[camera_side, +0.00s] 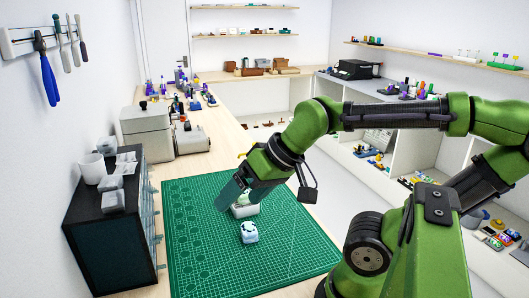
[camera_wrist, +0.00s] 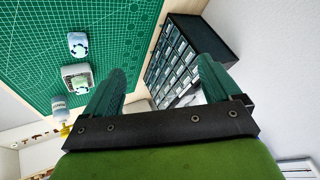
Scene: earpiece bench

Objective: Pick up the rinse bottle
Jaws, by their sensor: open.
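The likely rinse bottle (camera_wrist: 59,106) is a pale bottle with a grey-blue label and a yellow top, at the lower left of the wrist view. It lies outside my fingers, beyond the left one. In the side view only a small yellow bit (camera_side: 243,154) shows behind my wrist, perhaps its top; the rest is hidden. My gripper (camera_side: 231,196) is open and empty above the green mat (camera_side: 200,265). In the wrist view the fingers of my gripper (camera_wrist: 160,73) stand wide apart, with the drawer cabinet in the background between them.
A dark drawer cabinet (camera_side: 110,240) stands left of the mat. A grey machine (camera_side: 148,128) stands behind. The mat's front is clear.

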